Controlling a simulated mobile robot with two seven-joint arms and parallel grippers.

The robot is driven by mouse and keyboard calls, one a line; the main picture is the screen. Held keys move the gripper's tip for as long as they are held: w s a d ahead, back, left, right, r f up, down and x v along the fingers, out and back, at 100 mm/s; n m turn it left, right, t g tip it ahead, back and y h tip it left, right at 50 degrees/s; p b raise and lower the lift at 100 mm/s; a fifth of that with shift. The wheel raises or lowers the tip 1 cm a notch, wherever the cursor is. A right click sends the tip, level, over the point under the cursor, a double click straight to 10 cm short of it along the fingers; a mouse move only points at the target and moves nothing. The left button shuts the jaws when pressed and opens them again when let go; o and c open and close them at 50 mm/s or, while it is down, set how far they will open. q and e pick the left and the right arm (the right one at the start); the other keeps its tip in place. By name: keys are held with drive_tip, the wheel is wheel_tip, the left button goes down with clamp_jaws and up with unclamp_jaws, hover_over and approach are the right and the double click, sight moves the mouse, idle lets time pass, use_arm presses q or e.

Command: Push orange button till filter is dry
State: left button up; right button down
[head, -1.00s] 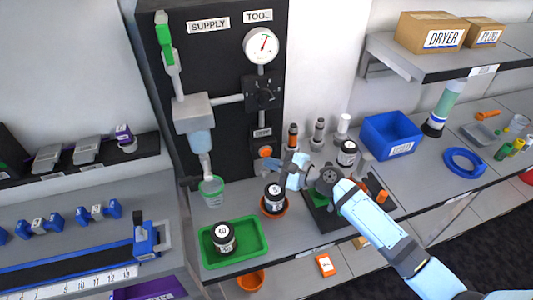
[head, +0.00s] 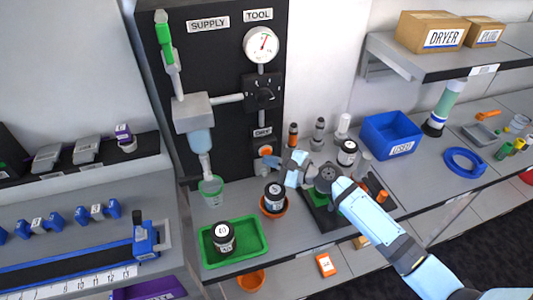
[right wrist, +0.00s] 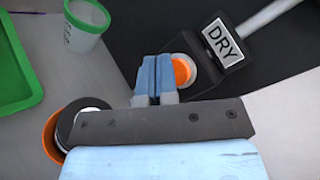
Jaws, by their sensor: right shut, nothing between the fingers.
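The orange button (head: 266,151) sits below the DRY label on the black panel (head: 240,110). It also shows in the right wrist view (right wrist: 182,72), partly hidden behind my fingers. My right gripper (head: 268,162) is shut and empty, with its tips (right wrist: 155,80) at the button. I cannot tell whether they press it. The filter, a bluish clear bowl (head: 200,141) under a grey block, hangs on the left of the panel above a green-rimmed cup (head: 211,191). Whether it is wet inside is too small to tell. My left gripper is not in view.
Close below my right gripper, a black-lidded jar (head: 274,193) stands in an orange dish. A green tray (head: 258,232) holds another jar at the front. A gauge (head: 261,45) and a black valve (head: 262,92) are above the button. Several fittings and a blue bin (head: 392,135) are to the right.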

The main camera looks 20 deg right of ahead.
drive_tip(key=shift+w, duration=0.5)
idle(0.7)
drive_tip(key=shift+s, duration=0.85)
drive_tip(key=shift+s+d+p, duration=0.15)
drive_tip(key=shift+s+p, duration=0.5)
drive_tip(key=shift+s, duration=1.85)
